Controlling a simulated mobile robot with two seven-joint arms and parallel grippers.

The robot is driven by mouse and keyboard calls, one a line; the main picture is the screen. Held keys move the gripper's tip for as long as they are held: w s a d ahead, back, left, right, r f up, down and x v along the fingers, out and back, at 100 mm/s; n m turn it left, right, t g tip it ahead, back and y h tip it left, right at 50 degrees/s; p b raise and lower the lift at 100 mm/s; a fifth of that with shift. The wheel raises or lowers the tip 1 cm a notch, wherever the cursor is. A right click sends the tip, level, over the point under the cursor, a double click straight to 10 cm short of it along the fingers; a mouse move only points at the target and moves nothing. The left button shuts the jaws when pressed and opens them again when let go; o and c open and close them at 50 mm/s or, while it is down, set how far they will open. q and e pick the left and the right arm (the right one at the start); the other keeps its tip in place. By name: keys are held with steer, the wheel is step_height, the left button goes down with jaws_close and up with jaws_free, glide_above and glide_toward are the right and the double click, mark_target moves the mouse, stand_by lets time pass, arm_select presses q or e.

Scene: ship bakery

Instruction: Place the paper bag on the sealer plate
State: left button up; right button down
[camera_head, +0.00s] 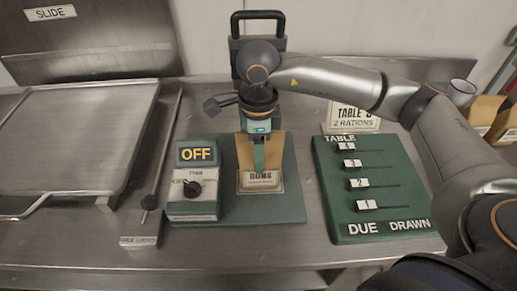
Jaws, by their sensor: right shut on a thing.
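My right gripper (260,150) points down over the green sealer base plate (290,195) and is shut on the brown paper bag (275,162). The bag is upright, with a printed label (262,182) near its lower front. Its lower end is over the middle of the plate; whether it touches the plate I cannot tell. The gripper covers the bag's upper middle. Behind the arm stands the sealer's black handle (258,15). My left gripper is not in view.
A box with an OFF display and knob (192,186) stands left of the bag. A green board with sliders (345,222) lies to the right. A metal tray (75,105) and a thin lever (165,140) are at left. Brown bags (487,112) sit at far right.

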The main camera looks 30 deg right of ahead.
steer(key=shift+f, duration=0.15)
steer(key=shift+c, duration=1.1)
jaws_free()
step_height(320, 180, up, 12)
steer(key=shift+r+b, duration=0.2)
steer(key=shift+b, duration=0.1)
